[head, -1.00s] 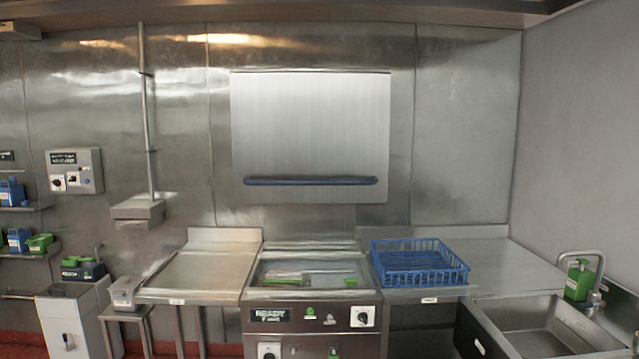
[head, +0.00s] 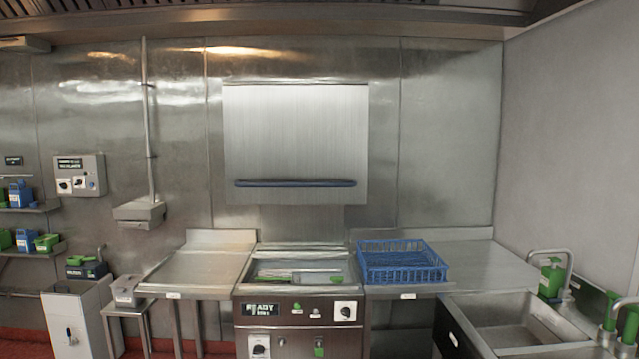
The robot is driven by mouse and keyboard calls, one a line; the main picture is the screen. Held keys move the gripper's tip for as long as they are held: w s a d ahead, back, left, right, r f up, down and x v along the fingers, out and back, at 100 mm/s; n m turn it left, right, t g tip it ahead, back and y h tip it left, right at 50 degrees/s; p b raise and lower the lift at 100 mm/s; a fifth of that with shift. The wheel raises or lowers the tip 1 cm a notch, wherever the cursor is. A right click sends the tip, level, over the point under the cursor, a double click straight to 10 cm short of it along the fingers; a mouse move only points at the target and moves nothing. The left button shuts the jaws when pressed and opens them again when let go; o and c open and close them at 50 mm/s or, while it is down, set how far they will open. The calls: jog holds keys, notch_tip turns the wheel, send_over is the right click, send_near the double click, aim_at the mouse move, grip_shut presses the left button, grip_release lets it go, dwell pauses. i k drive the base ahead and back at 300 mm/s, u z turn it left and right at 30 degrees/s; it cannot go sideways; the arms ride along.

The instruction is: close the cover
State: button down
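The cover is a large brushed-metal panel (head: 295,135) that stands raised against the back wall. A blue bar handle (head: 295,184) runs along its lower edge. The open top basin (head: 300,272) of the unit shows a few light and green items inside, too small to make out. My gripper is not in the head view.
A blue wire rack (head: 402,262) stands on the right steel counter. A sink (head: 510,325) is at the lower right. The left counter (head: 200,270) is bare. A control box (head: 79,175) and shelves with bottles are at the far left.

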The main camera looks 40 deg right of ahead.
aim_at(286, 142)
jog(key=u, duration=0.05)
jog(key=i, duration=1)
jog(key=z, duration=0.05)
